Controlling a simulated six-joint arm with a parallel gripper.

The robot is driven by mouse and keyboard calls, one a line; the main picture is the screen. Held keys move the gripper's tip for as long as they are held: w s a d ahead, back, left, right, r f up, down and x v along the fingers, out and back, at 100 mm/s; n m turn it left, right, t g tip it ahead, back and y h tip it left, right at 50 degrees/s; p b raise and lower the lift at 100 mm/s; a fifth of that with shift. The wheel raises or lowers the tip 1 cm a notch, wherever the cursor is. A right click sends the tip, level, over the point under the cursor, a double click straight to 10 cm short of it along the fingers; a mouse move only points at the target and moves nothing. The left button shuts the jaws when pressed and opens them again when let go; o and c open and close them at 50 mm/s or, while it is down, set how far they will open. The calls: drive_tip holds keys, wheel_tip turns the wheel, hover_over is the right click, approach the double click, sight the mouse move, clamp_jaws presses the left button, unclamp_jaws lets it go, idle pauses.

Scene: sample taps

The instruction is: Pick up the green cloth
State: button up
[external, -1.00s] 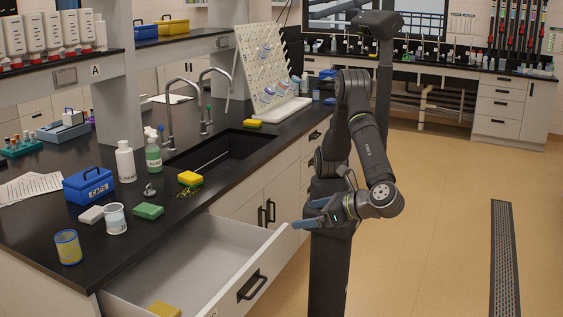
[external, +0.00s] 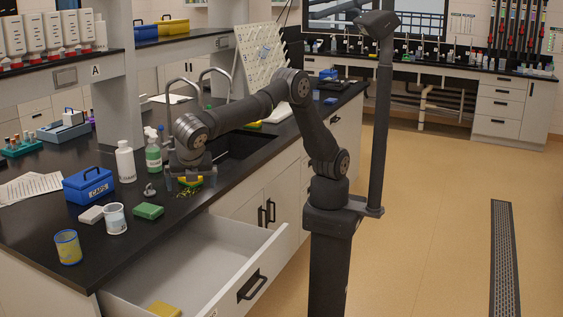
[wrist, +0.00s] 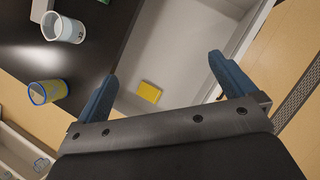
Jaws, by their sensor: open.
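The green cloth (external: 149,211) is a small flat green block lying on the black counter, right of the white cup. My gripper (external: 190,184) is open, with nothing between its fingers, and appears to the right of and behind the cloth in the external view. It overlaps the yellow and green sponge by the sink there. In the wrist view my gripper's two blue fingers (wrist: 163,88) are spread wide. A sliver of green at that view's top edge (wrist: 104,1) may be the cloth; most of it is out of frame.
The white cup (external: 115,218), a grey-white block (external: 91,215), a yellow-blue cup (external: 68,247) and a blue caps box (external: 88,185) stand nearby. Bottles stand behind. The drawer (external: 200,268) below is open, with a yellow sponge (external: 164,309) inside.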

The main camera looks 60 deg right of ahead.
drive_tip(key=w+d+r+m+g+y, duration=0.1)
drive_tip(key=w+d+m+g+y, duration=0.25)
drive_tip(key=w, duration=1.35)
drive_tip(key=m, duration=0.4)
hover_over(148, 208)
drive_tip(key=shift+g+y, duration=0.35)
drive_tip(key=shift+y, duration=0.1)
wheel_tip(148, 208, down, 15)
drive_tip(key=shift+d+r, duration=0.1)
drive_tip(key=shift+r, duration=0.05)
drive_tip(key=shift+f, duration=2.95)
drive_tip(key=c, duration=0.7)
